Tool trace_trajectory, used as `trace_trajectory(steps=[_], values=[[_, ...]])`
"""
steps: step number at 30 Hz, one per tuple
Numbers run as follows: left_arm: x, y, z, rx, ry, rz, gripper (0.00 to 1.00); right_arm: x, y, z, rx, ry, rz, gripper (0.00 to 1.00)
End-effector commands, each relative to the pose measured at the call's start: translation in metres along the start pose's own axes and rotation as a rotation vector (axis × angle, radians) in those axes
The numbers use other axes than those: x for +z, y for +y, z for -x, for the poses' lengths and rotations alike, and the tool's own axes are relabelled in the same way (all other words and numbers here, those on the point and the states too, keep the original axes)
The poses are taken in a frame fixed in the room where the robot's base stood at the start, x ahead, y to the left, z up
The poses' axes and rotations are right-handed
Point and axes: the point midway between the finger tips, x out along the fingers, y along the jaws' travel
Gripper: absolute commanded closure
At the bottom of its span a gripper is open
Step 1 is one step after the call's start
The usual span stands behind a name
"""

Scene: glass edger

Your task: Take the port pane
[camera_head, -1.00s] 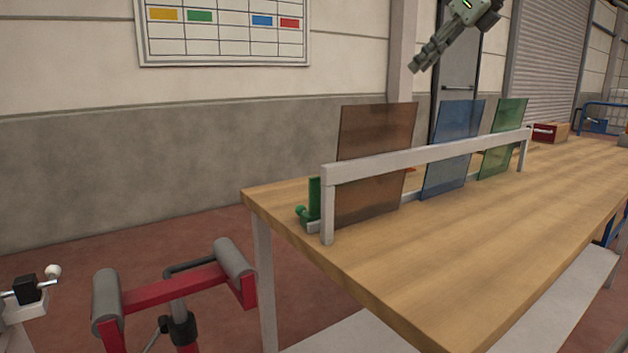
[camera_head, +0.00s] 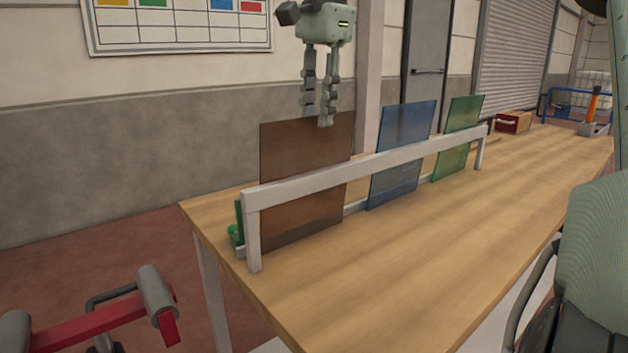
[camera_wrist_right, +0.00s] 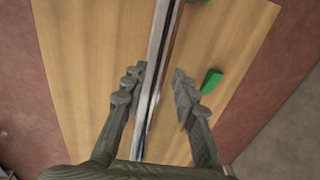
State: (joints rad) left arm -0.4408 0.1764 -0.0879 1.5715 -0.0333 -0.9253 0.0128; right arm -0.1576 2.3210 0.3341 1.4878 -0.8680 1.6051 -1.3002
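Three tinted glass panes stand upright in a pale rack (camera_head: 365,168) on the wooden table: a reddish-brown pane (camera_head: 295,160) at the near left end, a blue pane (camera_head: 402,140), and a green pane (camera_head: 460,130). None is labelled; the reddish-brown one fits the name port pane best. My right gripper (camera_head: 318,120) points down at the brown pane's top edge, fingers apart. In the right wrist view, the fingers of my right gripper (camera_wrist_right: 155,90) are spread on either side of a thin edge-on strip; contact cannot be told. My left gripper is out of view.
The table top (camera_head: 420,240) is clear in front of the rack. A small green part (camera_head: 236,233) sits at the rack's near end. A red box (camera_head: 513,122) stands at the table's far end. A red roller stand (camera_head: 100,315) is at lower left.

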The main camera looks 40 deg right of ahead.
Motion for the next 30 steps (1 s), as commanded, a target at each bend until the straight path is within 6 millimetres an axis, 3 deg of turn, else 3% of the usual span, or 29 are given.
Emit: trace_trajectory(steps=[13, 23, 30], values=[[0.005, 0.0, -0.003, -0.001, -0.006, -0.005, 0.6, 0.003, -0.003, -0.06, 0.003, -0.002, -0.002, 0.72], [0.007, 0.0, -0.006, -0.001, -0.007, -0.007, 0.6, 0.004, -0.004, -0.069, -0.001, -0.001, -0.002, 0.72], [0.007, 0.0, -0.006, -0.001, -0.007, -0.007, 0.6, 0.004, -0.004, -0.069, -0.001, -0.001, -0.002, 0.99]])
